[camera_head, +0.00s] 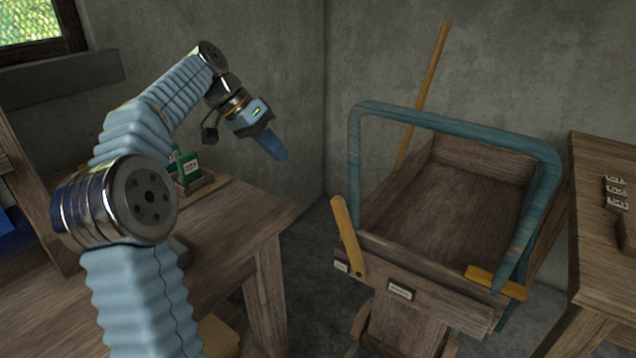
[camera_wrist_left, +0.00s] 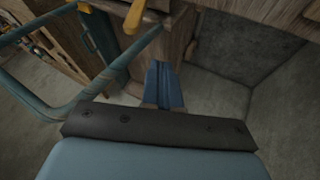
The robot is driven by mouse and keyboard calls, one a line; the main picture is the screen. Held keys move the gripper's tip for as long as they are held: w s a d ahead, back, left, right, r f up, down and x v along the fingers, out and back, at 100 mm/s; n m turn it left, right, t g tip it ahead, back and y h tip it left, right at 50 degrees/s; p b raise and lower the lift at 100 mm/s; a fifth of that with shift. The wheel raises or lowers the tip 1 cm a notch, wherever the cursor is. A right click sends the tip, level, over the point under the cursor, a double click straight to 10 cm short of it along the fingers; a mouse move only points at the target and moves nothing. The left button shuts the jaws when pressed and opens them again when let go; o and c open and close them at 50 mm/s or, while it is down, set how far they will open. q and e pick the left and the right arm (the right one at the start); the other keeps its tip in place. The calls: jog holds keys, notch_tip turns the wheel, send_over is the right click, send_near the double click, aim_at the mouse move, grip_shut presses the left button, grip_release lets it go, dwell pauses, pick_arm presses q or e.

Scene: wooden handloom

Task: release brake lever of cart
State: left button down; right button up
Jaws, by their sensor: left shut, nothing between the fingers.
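The wooden cart (camera_head: 440,190) stands right of centre, with a teal tube handle (camera_head: 450,122) arching over its bed. A yellow lever (camera_head: 347,235) rises from the left of its front panel, tilted to the left. A second yellow handle (camera_head: 497,282) lies nearly level at the panel's right. Which one is the brake is not readable from the small labels. My left gripper (camera_head: 280,153) is shut and empty, up and left of the cart, apart from both levers. In the left wrist view, its blue fingers (camera_wrist_left: 165,87) are together, with a yellow bar (camera_wrist_left: 130,58) beyond them. My right gripper is not in view.
Another wooden table (camera_head: 600,230) stands close to the cart's right. A wooden pole (camera_head: 428,90) leans on the back wall. Open space lies between my left gripper and the cart.

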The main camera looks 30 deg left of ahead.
pick_arm(q)
jog(key=shift+f, duration=0.15)
jog(key=w+d+f+b, duration=0.1)
jog(key=w+d+f, duration=0.2)
jog(key=d+f, duration=0.5)
jog(key=shift+d, duration=0.4)
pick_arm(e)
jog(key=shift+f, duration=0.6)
